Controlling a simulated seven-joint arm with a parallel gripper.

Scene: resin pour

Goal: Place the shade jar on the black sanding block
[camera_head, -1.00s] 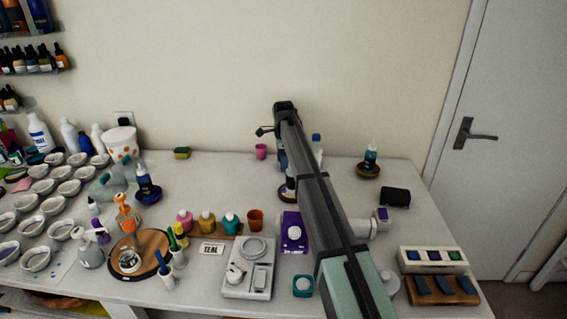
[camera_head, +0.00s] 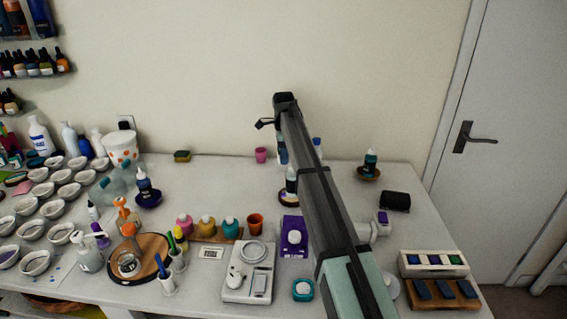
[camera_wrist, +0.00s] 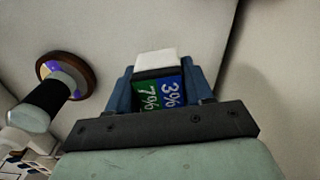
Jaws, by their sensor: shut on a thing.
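My gripper (camera_wrist: 162,72) is shut on a small boxy jar (camera_wrist: 158,93), which I take for the shade jar. Its near face is half green marked 7% and half blue marked 3%, with a dark rim and a white part beyond. In the head view my arm hides the jar and most of the gripper, near the back middle of the table. The black sanding block (camera_head: 395,201) lies at the right of the table, apart from my gripper. Its top is bare.
A dark-bodied bottle on a round wooden coaster (camera_wrist: 87,78) stands left of my gripper in the wrist view. A dropper bottle (camera_head: 370,161) on a brown dish stands behind the sanding block. A purple box (camera_head: 291,239) and white scale (camera_head: 247,283) stand in front.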

